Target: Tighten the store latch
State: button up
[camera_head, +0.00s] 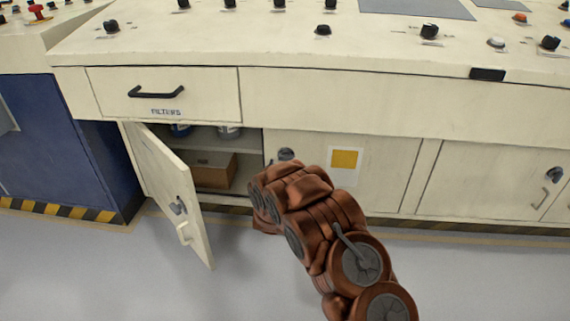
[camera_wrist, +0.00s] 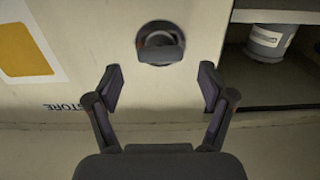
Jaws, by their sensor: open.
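The store latch (camera_head: 286,154) is a dark round knob on the pale cabinet door with the yellow-square sticker. In the wrist view, the latch (camera_wrist: 161,45) is a round plate with a grey grip bar lying crosswise. An upside-down STORE label (camera_wrist: 62,106) is on the same door panel. My gripper (camera_wrist: 161,88) is open and empty, its two fingers spread either side of the latch's line, with the latch beyond the fingertips and apparently not touched. In the head view, my arm hides the fingers and part of this door.
Left of the latch, an open cabinet door (camera_head: 180,198) juts outward, with a cardboard box (camera_head: 213,171) and containers inside. Above are the FILTERS drawer (camera_head: 163,95) and the console top with knobs. Another latch (camera_head: 554,174) is on the far-right door. The floor in front is clear.

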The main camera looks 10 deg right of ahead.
aim_at(285, 159)
jog(key=shift+b+x, duration=0.5)
jog(key=shift+x, duration=1.2)
jog(key=shift+c, duration=0.3)
jog(key=c, duration=1.1)
